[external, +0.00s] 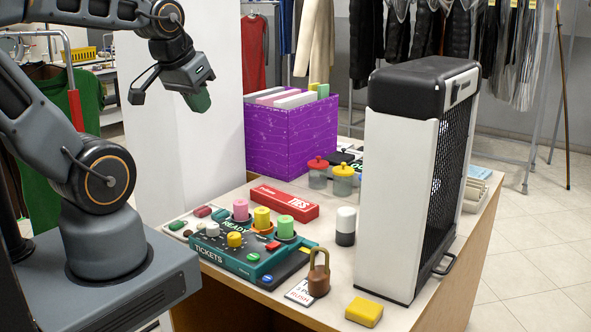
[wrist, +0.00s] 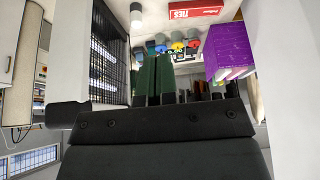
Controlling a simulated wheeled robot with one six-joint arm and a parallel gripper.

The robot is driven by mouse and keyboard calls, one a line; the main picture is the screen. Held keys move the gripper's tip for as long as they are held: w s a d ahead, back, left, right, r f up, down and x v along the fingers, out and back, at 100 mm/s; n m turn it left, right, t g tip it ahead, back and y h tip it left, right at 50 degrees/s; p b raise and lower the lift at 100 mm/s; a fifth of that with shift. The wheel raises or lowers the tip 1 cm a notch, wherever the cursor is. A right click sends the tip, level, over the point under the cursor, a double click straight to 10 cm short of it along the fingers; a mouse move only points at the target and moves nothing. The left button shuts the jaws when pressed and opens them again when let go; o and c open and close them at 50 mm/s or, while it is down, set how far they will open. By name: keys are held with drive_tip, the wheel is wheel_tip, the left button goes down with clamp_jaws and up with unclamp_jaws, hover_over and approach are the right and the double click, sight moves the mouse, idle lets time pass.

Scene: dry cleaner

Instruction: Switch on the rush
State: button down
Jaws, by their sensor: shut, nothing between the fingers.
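My gripper (external: 199,101) is shut and empty, its green fingers high above the back left of the counter and clear of everything on it. In the wrist view the green fingers (wrist: 153,62) lie side by side in the middle. A teal control box (external: 216,254) marked TICKETS sits at the counter's front left, below and to the right of my gripper.
A tall black-and-white appliance (external: 385,190) stands at the counter's right. A purple bin (external: 290,138) holds folders at the back. A red TIES box (external: 283,203), a white-topped cylinder (external: 346,222), a brown padlock (external: 318,282) and a yellow block (external: 364,312) stand around the control box.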

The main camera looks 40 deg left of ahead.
wheel_tip(320, 180, up, 2)
drive_tip(key=n+g+b, duration=0.6)
drive_tip(key=n+b, duration=0.3)
drive_tip(key=b, duration=1.2)
hover_over(269, 246)
wheel_tip(269, 246, down, 26)
drive_tip(key=shift+w+d+r+n+g, duration=0.15)
drive_tip(key=shift+w+r+n, duration=0.2)
drive_tip(key=shift+n, duration=1.15)
drive_tip(key=shift+w+a+r+n+g, duration=0.1)
drive_tip(key=shift+w+r+n, duration=0.3)
drive_tip(key=shift+n, duration=1.1)
drive_tip(key=shift+w+d+r+n+g, duration=0.15)
drive_tip(key=shift+r+n, duration=0.35)
drive_tip(key=shift+n, duration=1)
drive_tip(key=shift+w+a, duration=0.1)
drive_tip(key=shift+f, duration=0.1)
drive_tip(key=f, duration=0.4)
drive_tip(key=s+f, duration=0.1)
drive_tip(key=f, duration=0.4)
drive_tip(key=f+b, duration=0.1)
drive_tip(key=f, duration=0.3)
drive_tip(key=shift+s+f, duration=0.35)
drive_tip(key=shift+s, duration=0.05)
